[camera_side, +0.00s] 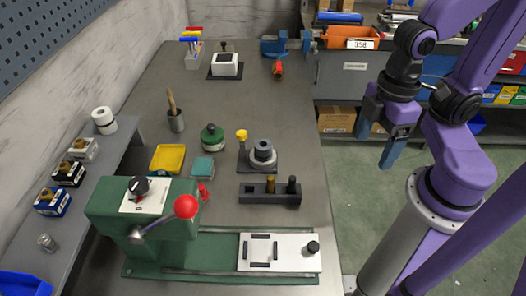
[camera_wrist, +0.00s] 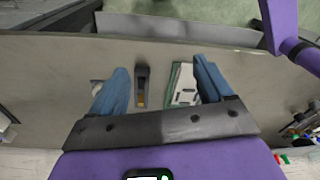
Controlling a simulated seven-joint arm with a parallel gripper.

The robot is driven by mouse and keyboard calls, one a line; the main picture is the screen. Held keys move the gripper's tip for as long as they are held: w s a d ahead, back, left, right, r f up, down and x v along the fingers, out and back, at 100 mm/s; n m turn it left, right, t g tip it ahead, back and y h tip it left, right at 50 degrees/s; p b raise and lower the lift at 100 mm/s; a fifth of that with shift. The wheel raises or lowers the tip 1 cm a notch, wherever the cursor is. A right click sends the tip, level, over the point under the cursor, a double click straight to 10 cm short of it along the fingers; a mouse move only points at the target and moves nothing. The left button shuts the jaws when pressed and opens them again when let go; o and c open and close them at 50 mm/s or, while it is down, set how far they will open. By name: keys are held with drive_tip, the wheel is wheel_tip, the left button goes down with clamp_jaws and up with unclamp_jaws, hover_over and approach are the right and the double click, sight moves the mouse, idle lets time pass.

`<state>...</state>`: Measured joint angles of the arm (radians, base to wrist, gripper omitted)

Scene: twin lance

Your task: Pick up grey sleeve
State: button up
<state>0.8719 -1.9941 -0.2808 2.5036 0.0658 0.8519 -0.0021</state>
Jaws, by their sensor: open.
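A grey ring-shaped piece with a darker round top (camera_side: 263,151), which looks like the grey sleeve, stands on a small dark base (camera_side: 243,166) beside a yellow knob. I cannot be sure it is the sleeve. My gripper (camera_side: 377,145) is open and empty, up and to the right of it, past the bench's right edge in the side view. In the wrist view my two blue fingers (camera_wrist: 161,65) are spread wide above the bench. The sleeve is not clear there; a small grey thing (camera_wrist: 97,87) is partly hidden by the left finger.
A dark block (camera_side: 270,193) with brass and black pins lies in front of the sleeve; it also shows between my fingers in the wrist view (camera_wrist: 141,88). A green machine (camera_side: 145,225) with a red ball handle and white plate (camera_side: 255,252) fills the front.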

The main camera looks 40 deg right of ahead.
drive_tip(key=a+f+m+t+y, duration=0.1)
drive_tip(key=a+f+m+y, duration=0.2)
drive_tip(key=a, duration=0.6)
drive_tip(key=a+f+m+t+y, duration=0.15)
drive_tip(key=a+m, duration=0.25)
drive_tip(key=a, duration=0.6)
drive_tip(key=m+t+h, duration=0.8)
drive_tip(key=t, duration=0.2)
approach(261, 143)
drive_tip(key=shift+x, duration=3.25)
drive_tip(key=c, duration=1.2)
